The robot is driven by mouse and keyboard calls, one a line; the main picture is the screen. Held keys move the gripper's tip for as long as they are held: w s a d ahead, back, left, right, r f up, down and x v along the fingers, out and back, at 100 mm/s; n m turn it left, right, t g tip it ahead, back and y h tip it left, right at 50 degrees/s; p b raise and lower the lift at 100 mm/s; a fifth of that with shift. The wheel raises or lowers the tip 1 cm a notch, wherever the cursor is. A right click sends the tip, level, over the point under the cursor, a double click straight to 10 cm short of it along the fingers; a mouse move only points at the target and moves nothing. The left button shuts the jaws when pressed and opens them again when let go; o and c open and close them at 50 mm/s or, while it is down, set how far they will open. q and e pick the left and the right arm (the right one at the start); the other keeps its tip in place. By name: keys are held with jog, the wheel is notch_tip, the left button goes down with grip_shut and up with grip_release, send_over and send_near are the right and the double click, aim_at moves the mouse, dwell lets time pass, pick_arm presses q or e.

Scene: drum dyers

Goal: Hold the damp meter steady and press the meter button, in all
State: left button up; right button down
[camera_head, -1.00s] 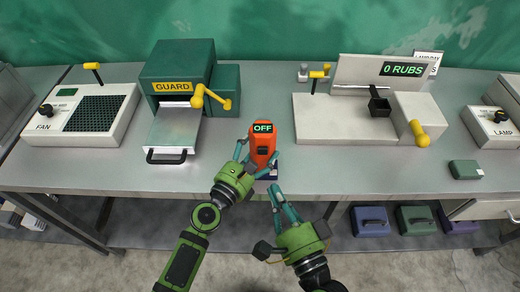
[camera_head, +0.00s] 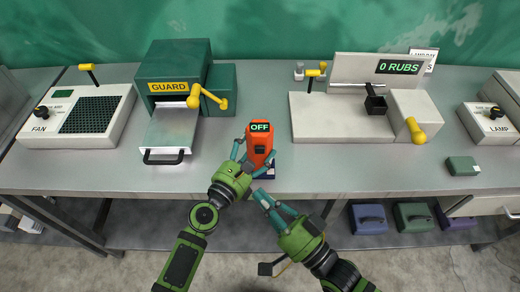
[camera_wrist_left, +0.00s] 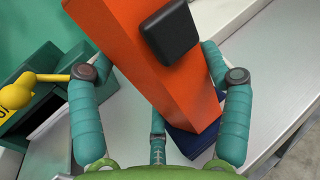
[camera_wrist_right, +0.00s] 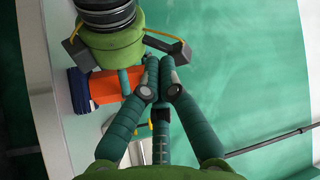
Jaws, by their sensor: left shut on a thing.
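The orange damp meter (camera_head: 261,138) stands upright near the table's front edge, its green-lit screen (camera_head: 260,127) reading OFF. The dark meter button (camera_head: 260,150) is on its front; it also shows large in the left wrist view (camera_wrist_left: 168,32). My left gripper (camera_head: 254,160) is shut around the meter's lower body, a finger on each side. A dark blue block (camera_wrist_left: 195,138) shows at the meter's foot. My right gripper (camera_head: 262,196) is shut and empty, in front of and below the meter, apart from it. In the right wrist view the meter (camera_wrist_right: 105,86) is partly hidden by my left gripper.
Left stand a green guard box (camera_head: 180,75) with a tray and a fan unit (camera_head: 80,115). Right are a rub tester (camera_head: 345,115) reading 0 RUBS, a lamp unit (camera_head: 490,124) and a small green block (camera_head: 462,166). Table around the meter is clear.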

jog(key=w, duration=0.8)
jog(key=shift+w, duration=0.1)
dwell(1.3)
jog(key=shift+w, duration=0.4)
jog(key=shift+w, duration=0.4)
dwell(0.7)
jog(key=shift+s, duration=0.85)
jog(key=shift+s, duration=2.5)
